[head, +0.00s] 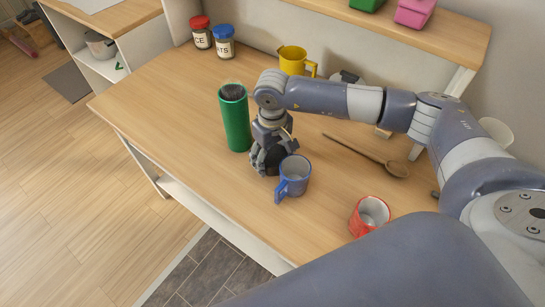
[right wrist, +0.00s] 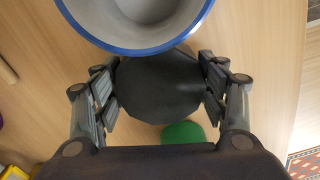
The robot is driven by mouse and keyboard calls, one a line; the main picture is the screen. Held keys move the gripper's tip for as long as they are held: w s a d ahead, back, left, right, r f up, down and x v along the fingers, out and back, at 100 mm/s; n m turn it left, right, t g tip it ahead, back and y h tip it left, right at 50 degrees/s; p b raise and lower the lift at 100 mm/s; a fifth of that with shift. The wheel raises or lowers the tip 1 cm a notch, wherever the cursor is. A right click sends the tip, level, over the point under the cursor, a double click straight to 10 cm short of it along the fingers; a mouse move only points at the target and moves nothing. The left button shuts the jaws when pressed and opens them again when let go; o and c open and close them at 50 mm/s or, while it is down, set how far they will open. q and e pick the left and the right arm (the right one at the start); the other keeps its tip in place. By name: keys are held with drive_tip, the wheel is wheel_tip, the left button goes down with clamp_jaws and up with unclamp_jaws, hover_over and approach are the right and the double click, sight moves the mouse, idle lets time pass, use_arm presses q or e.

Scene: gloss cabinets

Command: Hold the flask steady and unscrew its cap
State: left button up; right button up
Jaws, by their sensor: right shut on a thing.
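The green flask (head: 235,120) stands upright on the table, left of my right gripper. Its top end is dark and looks like an open mouth. My right gripper (head: 268,160) points down, low over the table, between the flask and a blue mug. It is shut on a black round piece, which looks like the cap (right wrist: 160,88), between both fingers in the right wrist view. A bit of the green flask (right wrist: 183,132) shows beyond the cap there. Whether the cap touches the table I cannot tell. My left gripper is not in view.
The blue mug (head: 294,176) is close beside my right gripper. A yellow mug (head: 292,60) and two jars (head: 201,38) stand at the back. The table's left part is clear.

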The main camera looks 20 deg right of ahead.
drive_tip(key=shift+f, duration=0.55)
drive_tip(key=shift+f, duration=0.1)
drive_tip(key=o, duration=1.2)
drive_tip(key=shift+c, duration=0.2)
